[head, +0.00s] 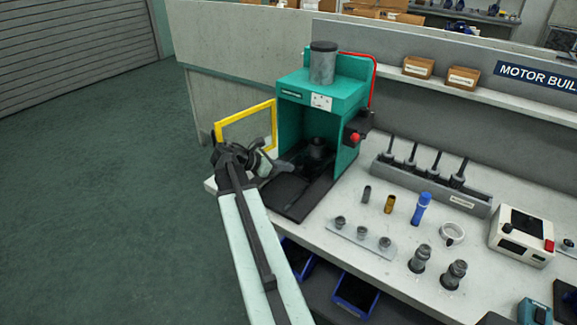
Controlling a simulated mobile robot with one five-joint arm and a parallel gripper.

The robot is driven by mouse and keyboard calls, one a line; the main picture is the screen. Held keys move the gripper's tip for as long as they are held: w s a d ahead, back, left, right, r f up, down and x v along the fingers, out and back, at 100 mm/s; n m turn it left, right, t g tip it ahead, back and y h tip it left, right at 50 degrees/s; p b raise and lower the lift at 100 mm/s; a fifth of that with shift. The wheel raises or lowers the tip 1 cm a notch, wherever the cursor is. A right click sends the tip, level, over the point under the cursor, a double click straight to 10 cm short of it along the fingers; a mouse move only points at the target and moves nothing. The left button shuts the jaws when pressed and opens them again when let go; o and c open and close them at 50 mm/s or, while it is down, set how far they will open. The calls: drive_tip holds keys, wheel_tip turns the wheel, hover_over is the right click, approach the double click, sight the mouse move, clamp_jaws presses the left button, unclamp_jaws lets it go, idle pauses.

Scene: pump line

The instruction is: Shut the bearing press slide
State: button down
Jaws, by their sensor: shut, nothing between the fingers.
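The bearing press (322,88) is a green frame with a grey cylinder on top, standing at the left end of the bench. Its black slide (300,198) lies low in the press and reaches out past the front of the green frame. A dark round fixture (317,148) sits inside the press. My gripper (284,168) is shut and empty, at the left side of the press opening, close to the slide. I cannot tell whether it touches the slide. My arm comes up from below and hides part of the bench's left end.
A yellow-framed guard (246,112) stands out left of the press, close behind my wrist. A black box with a red button (355,137) is on the press's right side.

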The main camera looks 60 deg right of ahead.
drive_tip(key=f+p+v, duration=0.1)
drive_tip(key=p+v, duration=0.4)
drive_tip(key=v, duration=0.7)
drive_tip(key=shift+w+a, duration=0.3)
drive_tip(key=shift+a, duration=0.35)
drive_tip(key=w+a+f+m+t+y+p, duration=0.1)
drive_tip(key=w+a+f+m+y+p, duration=0.1)
drive_tip(key=a, duration=1.2)
drive_tip(key=w+a+f+m+t+y+p, duration=0.2)
drive_tip(key=a+m+y, duration=0.3)
drive_tip(key=a, duration=0.9)
drive_tip(key=w+a+f+m+t+y+p, duration=0.2)
drive_tip(key=a+m, duration=0.3)
drive_tip(key=a, duration=0.9)
drive_tip(key=shift+w+a+m+y, duration=0.25)
drive_tip(key=shift+w+m+y, duration=0.15)
drive_tip(key=shift+w+y, duration=0.5)
